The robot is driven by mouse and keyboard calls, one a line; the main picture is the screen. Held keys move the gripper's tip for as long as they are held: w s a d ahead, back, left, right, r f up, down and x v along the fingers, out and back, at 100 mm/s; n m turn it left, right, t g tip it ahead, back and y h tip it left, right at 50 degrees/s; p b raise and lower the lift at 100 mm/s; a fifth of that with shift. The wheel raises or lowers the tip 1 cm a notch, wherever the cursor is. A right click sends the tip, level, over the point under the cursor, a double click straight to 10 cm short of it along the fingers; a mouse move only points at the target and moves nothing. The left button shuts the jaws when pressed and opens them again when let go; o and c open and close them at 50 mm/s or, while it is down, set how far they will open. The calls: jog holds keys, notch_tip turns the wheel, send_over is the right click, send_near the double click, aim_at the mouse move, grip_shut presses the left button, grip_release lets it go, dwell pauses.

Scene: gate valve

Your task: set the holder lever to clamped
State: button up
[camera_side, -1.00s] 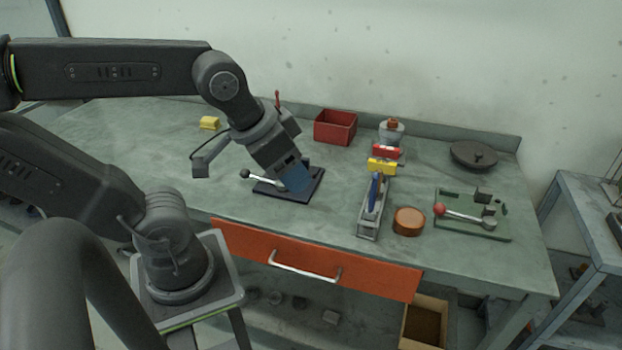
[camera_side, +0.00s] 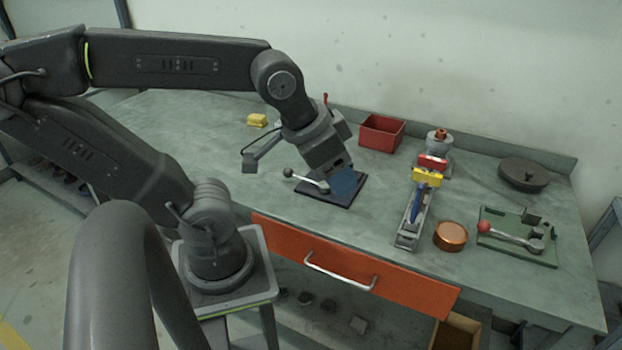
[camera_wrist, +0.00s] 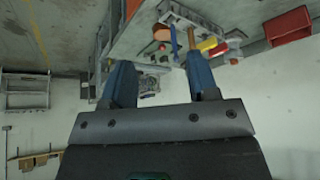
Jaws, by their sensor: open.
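Two levers show in the side view, and I cannot tell which is the holder lever. One lever (camera_side: 308,180) has a dark ball knob and sits on a black plate (camera_side: 318,198), its knob pointing left. The other lever (camera_side: 510,236) has a red ball knob and lies across a green plate (camera_side: 545,257) at the right of the bench, its knob at the left end. My gripper (camera_side: 343,183) is over the black plate, close to the dark-knobbed lever's right end; I cannot tell whether they touch. In the wrist view my gripper (camera_wrist: 157,60) has its blue fingers apart, with nothing clearly between them.
A red box (camera_side: 382,133), yellow block (camera_side: 257,120), dark disc (camera_side: 524,174) and copper-coloured round piece (camera_side: 450,236) stand on the bench. A grey fixture (camera_side: 408,236) with a blue bar, yellow and red parts lies between the plates. An orange drawer (camera_side: 370,273) is below.

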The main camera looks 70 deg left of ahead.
jog(key=shift+w+a+r, duration=0.15)
jog(key=shift+w+a, duration=0.2)
jog(key=shift+c, duration=1.4)
jog(key=w+a, duration=0.1)
jog(key=w+a+g, duration=0.1)
jog(key=a, duration=0.1)
jog(key=w+a+g+y, duration=0.1)
jog(key=w, duration=0.1)
jog(key=shift+a+r+n, duration=0.3)
jog(key=c, duration=0.5)
jog(key=w+a+g, duration=0.1)
jog(key=a, duration=0.1)
jog(key=w+a, duration=0.1)
jog(key=a, duration=0.2)
jog(key=w+a+g, duration=0.1)
jog(key=w+a, duration=0.1)
jog(key=shift+a+f+n+g, duration=0.3)
jog(key=shift+f, duration=0.05)
grip_shut()
jog(key=a+f+g, duration=0.2)
jog(key=a+f, duration=0.1)
jog(key=a, duration=0.6)
jog(key=a+f+n+g+h, duration=0.1)
jog(key=a+f, duration=0.3)
jog(key=a, duration=0.6)
jog(key=shift+w+g+h, duration=0.3)
jog(key=shift+w+g, duration=0.1)
jog(key=shift+g, duration=0.3)
jog(key=shift+f, duration=0.1)
